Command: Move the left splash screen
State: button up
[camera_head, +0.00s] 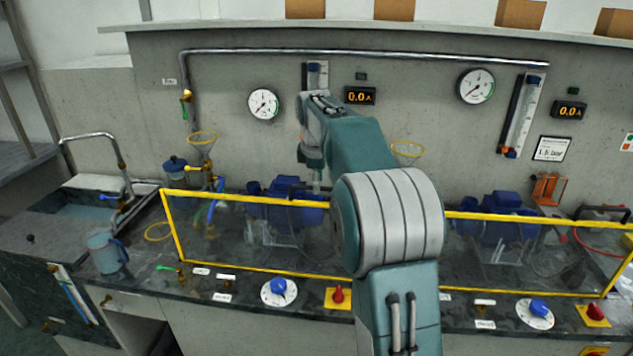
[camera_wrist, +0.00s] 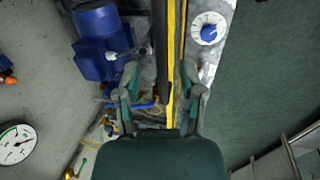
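The left splash screen (camera_head: 222,197) is a clear panel in a yellow frame. It stands upright on the bench in front of the left blue pump (camera_head: 287,190), and my arm covers its right end. In the wrist view its yellow frame (camera_wrist: 172,30) runs up the picture between my fingers. My gripper (camera_wrist: 161,80) is open, with one finger on each side of the frame and visible gaps. In the head view, the end of my arm is above and behind the top bar, and the fingers are hard to make out.
A second yellow-framed screen (camera_head: 530,217) stands at the right. Dials (camera_head: 279,292) and a red knob (camera_head: 338,294) sit along the bench front. A funnel (camera_head: 202,137) on piping and a jug (camera_head: 104,252) by the sink (camera_head: 75,212) are at the left.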

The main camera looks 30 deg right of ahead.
jog(key=shift+d+r, duration=0.1)
jog(key=shift+d, duration=0.05)
jog(key=v, duration=1.1)
jog(key=shift+r, duration=0.35)
